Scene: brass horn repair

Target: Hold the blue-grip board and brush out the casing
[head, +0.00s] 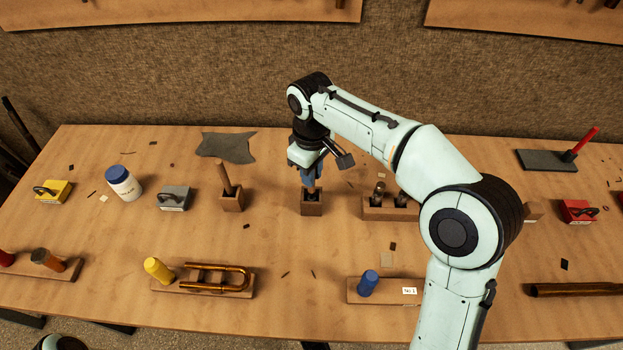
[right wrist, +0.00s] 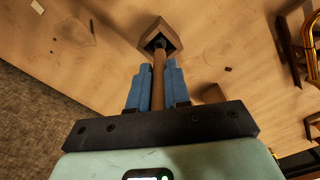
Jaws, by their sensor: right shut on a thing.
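My right gripper (head: 312,181) points down above a small wooden block (head: 311,207) at the middle of the table. In the right wrist view its blue fingers (right wrist: 156,88) are shut on a wooden handle (right wrist: 158,75), which runs to the dark hole of the block (right wrist: 172,42). I cannot tell how deep the handle's lower end sits in it; no bristles show. The board (head: 390,297) with the blue grip (head: 368,283) and a white label lies at the front, right of centre. My right arm hides its right part, and I see no casing on it. My left gripper is out of view.
Left of the gripper, another block (head: 232,204) holds an upright wooden handle. Right, a rack (head: 376,214) holds dark tools. A yellow-grip board (head: 200,285) carries a brass slide. A dark tube (head: 575,289) lies front right. Bare table surrounds the gripper's block.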

